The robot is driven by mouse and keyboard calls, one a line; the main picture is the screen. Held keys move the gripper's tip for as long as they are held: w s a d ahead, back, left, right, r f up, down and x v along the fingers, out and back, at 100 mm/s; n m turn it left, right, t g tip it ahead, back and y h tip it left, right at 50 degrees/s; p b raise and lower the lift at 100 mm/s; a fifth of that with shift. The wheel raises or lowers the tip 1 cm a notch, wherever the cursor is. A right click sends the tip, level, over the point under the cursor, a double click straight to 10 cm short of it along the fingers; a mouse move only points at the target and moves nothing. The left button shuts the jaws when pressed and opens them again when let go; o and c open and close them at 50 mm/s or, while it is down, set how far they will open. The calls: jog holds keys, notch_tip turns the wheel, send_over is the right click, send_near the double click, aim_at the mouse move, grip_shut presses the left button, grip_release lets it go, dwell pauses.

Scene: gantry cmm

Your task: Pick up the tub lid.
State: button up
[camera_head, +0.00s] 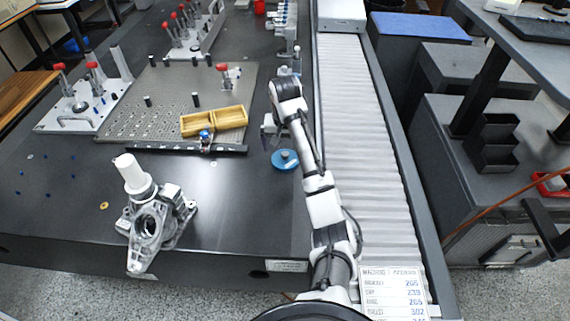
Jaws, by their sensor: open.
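The lid's right edge is close to my arm in the picture. The fingertips are small, so their exact height over the table is hard to tell.
A wooden tray (230,117) with compartments and a black rail (172,148) lie left of the gripper. A grey metal casting (150,228) with a white cylinder stands front left. A roller conveyor (365,140) runs along the right. The table between casting and lid is mostly clear.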

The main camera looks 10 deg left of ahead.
aim_at(285, 154)
jog(key=shift+w+a+f+p, duration=0.1)
jog(key=shift+w+f+p, duration=0.15)
jog(key=shift+f, duration=0.9)
jog(key=shift+w+a+f+p, duration=0.1)
jog(key=shift+w+f+p, duration=0.15)
jog(key=shift+f, duration=0.9)
jog(key=shift+w+a+f+p, duration=0.1)
jog(key=shift+w+f+p, duration=0.15)
jog(key=shift+f, duration=0.9)
jog(key=shift+c, duration=0.4)
jog(key=c, duration=0.9)
jog(key=shift+o, duration=0.2)
jog(key=shift+r, duration=0.15)
